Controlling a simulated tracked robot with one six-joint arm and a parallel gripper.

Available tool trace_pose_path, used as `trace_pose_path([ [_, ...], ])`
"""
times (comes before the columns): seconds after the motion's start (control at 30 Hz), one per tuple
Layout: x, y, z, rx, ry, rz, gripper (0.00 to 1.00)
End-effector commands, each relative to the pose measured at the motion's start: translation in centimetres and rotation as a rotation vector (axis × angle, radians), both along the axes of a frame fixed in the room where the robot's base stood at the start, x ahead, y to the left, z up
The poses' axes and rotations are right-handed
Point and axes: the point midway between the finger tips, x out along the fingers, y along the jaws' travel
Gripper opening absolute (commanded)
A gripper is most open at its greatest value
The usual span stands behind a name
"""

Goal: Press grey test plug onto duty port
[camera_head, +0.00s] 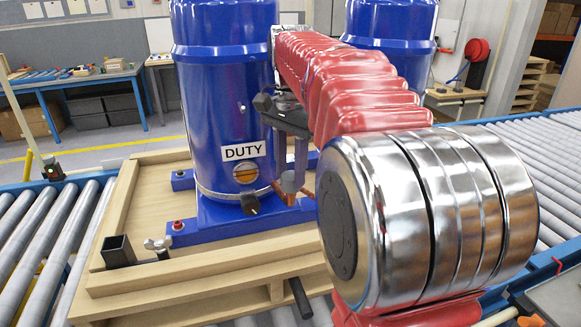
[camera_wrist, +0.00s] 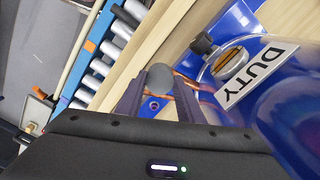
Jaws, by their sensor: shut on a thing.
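My gripper (camera_head: 293,166) points down beside the blue compressor (camera_head: 222,120) labelled DUTY (camera_head: 242,151). It is shut on the grey test plug (camera_head: 291,182), whose rounded grey end also shows between my fingers (camera_wrist: 160,92) in the wrist view (camera_wrist: 160,77). An orange-copper pipe stub (camera_head: 279,192) is at the plug's lower left in the head view. It also shows behind the plug in the wrist view (camera_wrist: 187,82). I cannot tell whether the plug touches the stub. A black-capped fitting (camera_head: 250,204) sits under the compressor's round amber sight glass (camera_head: 246,174).
The compressor stands on a wooden pallet (camera_head: 200,277) on a roller conveyor (camera_head: 45,235). A second blue compressor (camera_head: 395,30) stands behind my arm.

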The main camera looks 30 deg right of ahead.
Motion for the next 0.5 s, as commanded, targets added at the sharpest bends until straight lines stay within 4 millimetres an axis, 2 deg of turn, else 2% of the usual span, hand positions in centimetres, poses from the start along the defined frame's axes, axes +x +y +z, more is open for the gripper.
trace_pose_path([
  [0.43,0.00,-0.02,-0.47,-0.001,0.000,0.000,0.14],
  [0.47,0.00,-0.02,-0.47,-0.001,0.000,0.000,0.34],
  [0.5,0.00,-0.02,-0.48,-0.001,0.000,0.000,0.37],
])
